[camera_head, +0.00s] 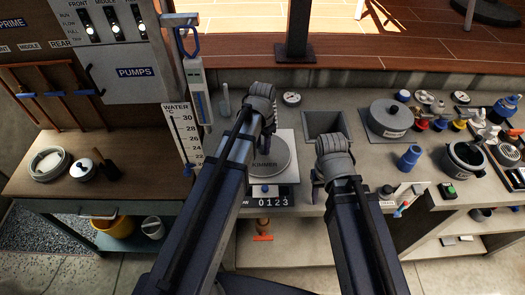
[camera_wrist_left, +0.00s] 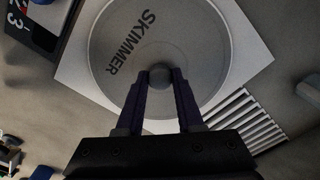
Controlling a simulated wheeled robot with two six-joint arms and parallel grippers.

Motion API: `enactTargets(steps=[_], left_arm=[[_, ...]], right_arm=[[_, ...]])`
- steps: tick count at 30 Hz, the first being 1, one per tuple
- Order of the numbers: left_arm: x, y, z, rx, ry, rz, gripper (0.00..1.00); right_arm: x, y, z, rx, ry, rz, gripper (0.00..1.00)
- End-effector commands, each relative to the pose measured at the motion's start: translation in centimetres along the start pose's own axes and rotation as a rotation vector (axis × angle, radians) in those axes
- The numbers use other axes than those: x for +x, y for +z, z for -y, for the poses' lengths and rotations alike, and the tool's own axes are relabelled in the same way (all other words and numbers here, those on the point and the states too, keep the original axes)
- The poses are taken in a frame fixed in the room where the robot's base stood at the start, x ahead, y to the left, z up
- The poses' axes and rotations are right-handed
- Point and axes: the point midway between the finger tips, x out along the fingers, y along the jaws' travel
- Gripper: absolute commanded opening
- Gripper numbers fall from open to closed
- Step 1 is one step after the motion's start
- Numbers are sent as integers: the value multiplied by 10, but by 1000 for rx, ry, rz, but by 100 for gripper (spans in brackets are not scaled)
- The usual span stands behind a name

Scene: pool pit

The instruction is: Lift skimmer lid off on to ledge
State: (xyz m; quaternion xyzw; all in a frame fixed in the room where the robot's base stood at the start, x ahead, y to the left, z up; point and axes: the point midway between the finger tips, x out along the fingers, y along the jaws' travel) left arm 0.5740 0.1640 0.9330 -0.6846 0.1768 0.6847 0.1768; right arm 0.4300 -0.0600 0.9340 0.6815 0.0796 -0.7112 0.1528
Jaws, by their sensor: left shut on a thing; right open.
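The skimmer lid (camera_wrist_left: 205,45) is a round grey disc marked SKIMMER, with a small round knob (camera_wrist_left: 160,73) in its middle. In the head view the lid (camera_head: 275,158) lies in a pale square plate (camera_head: 289,178) on the grey ledge (camera_head: 318,104), partly hidden by my left arm. My left gripper (camera_wrist_left: 160,78) is shut on the knob, with one finger on each side. The lid looks level within the square plate; I cannot tell any gap under it. My right gripper (camera_head: 330,150) is open, to the right of the lid, its fingers mostly hidden by its wrist.
A square opening (camera_head: 325,124) lies right of the lid. Further right stand a grey lidded pot (camera_head: 389,118), a blue cup (camera_head: 409,157) and several valves. A counter display (camera_head: 273,200) is at the ledge's front. A round gauge (camera_head: 291,98) sits behind.

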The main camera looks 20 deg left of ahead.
Motion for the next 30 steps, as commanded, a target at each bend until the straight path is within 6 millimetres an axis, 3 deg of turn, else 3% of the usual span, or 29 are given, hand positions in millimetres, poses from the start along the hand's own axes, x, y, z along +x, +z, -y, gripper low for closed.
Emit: enactTargets(steps=[8, 24, 30], left_arm=[[-12, 0, 0, 0, 0, 0, 0], [-89, 0, 0, 0, 0, 0, 0], [-101, 0, 0, 0, 0, 0, 0]], right_arm=[[-12, 1, -1, 0, 0, 0, 50], [-88, 5, -8, -2, 0, 0, 50], [-101, 6, -10, -2, 0, 0, 50]])
